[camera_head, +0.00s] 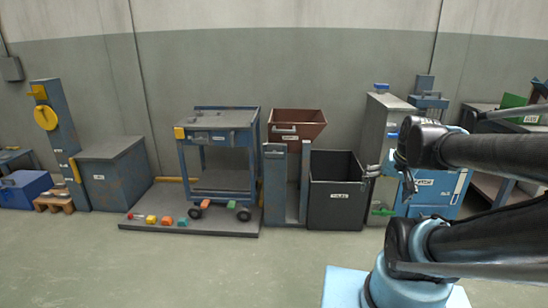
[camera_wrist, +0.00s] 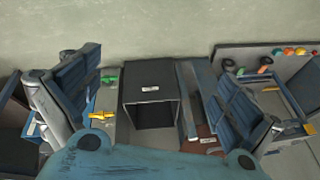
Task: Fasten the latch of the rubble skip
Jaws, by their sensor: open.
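In the wrist view a brown part of the hopper (camera_wrist: 206,131) shows at the lower right, partly hidden by my gripper. My gripper (camera_head: 374,171) is open and empty, at the right of the dark bin and apart from the hopper. Its fingers (camera_wrist: 160,80) are spread wide in the wrist view.
A dark open bin (camera_head: 337,211) stands right of the stand. A blue trolley (camera_head: 222,140) stands on a low platform (camera_head: 185,229) with small coloured pieces, at the left. A grey cabinet (camera_head: 391,104) stands right of the bin. The floor in front is clear.

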